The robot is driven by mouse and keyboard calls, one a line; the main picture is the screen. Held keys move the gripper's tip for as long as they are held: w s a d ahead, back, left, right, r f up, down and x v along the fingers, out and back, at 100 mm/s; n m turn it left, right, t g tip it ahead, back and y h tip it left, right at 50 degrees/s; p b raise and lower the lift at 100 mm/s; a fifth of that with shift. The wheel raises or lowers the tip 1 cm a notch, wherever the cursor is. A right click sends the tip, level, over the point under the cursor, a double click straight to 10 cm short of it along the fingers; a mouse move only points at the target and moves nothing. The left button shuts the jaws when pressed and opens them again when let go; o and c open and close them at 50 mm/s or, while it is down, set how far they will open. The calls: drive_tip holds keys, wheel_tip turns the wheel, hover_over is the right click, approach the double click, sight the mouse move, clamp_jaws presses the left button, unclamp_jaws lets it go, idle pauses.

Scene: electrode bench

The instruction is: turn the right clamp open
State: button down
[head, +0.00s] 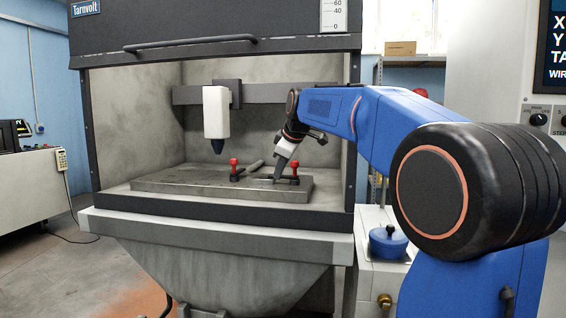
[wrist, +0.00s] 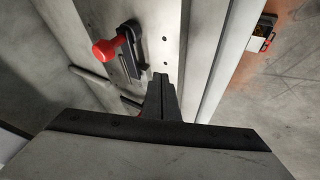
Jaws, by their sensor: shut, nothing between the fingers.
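The right clamp (head: 294,170), a dark base with a red knob, stands on the right part of the grey plate (head: 165,186) inside the machine. In the wrist view, this clamp (wrist: 126,52) appears to be the one at upper left, its red knob (wrist: 105,50) jutting out to the left. My gripper (head: 277,178) is low over the plate, just left of the right clamp. In the wrist view the fingertips (wrist: 160,78) are together and empty, beside the clamp and apart from the knob. The left clamp (head: 234,170) also has a red knob.
A grey bar (head: 255,165) lies between the clamps. The white machine head (head: 216,112) hangs above, left of my arm. The raised door (head: 210,40) and side frames bound the opening. A blue-lidded pot (head: 388,243) stands outside at right. The plate's left part is clear.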

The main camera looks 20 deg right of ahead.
drive_tip(key=x, duration=0.3)
drive_tip(key=shift+w+d+r, duration=0.1)
drive_tip(key=shift+d+r, duration=0.05)
drive_tip(key=shift+d, duration=0.05)
drive_tip(key=shift+w+d, duration=0.65)
drive_tip(key=shift+w, duration=0.2)
drive_tip(key=shift+w+d+r, duration=0.1)
drive_tip(key=shift+w+d, duration=0.25)
drive_tip(key=shift+w, duration=0.15)
